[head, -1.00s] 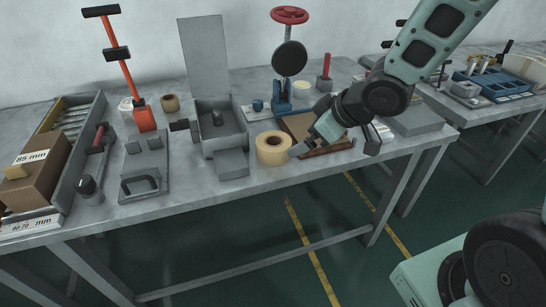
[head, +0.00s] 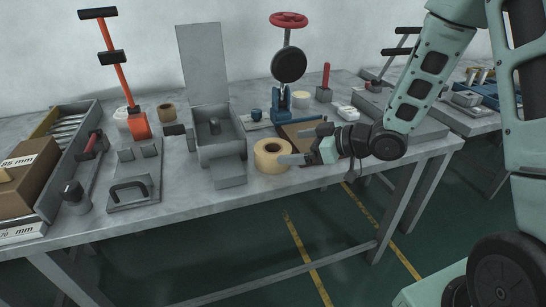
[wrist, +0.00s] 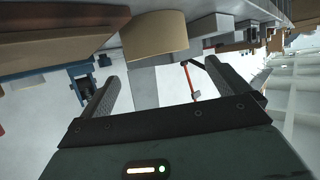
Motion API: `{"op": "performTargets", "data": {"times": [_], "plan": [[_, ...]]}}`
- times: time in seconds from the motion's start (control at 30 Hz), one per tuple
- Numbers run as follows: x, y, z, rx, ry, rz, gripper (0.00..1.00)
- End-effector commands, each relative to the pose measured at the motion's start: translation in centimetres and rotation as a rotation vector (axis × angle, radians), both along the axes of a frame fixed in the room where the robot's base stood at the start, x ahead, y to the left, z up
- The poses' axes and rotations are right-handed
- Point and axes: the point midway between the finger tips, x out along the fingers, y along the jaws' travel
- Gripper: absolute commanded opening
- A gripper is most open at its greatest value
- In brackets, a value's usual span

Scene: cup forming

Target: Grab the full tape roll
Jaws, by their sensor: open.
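A thick tan tape roll (head: 262,163) lies flat near the front edge of the workbench, just right of a grey box fixture. My gripper (head: 299,146) is open and empty, to the right of this roll, with its fingers pointing left toward it. The near finger is close to the roll's right side; I cannot tell if it touches. In the wrist view the roll's tan side (wrist: 153,38) shows ahead, beyond the gap between the open fingers (wrist: 162,75).
A grey box fixture (head: 222,150) with a raised lid stands left of the roll. Behind my gripper are a brown board (head: 300,130) and a blue press (head: 282,105) with a red wheel. An orange lever stand (head: 139,122) is at left. The bench's front edge is close.

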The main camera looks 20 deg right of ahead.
Motion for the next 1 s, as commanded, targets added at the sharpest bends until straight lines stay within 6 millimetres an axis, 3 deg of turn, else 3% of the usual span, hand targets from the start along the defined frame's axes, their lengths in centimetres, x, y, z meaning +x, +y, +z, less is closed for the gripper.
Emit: {"op": "performTargets", "data": {"times": [0.63,0.93,1.0], "plan": [[5.0,4.5,-3.0,0.0,0.0,0.001,1.0],[5.4,4.8,-3.2,-0.001,0.0,-0.001,1.0],[5.3,4.8,-3.2,-0.001,0.0,-0.001,0.83]]}}
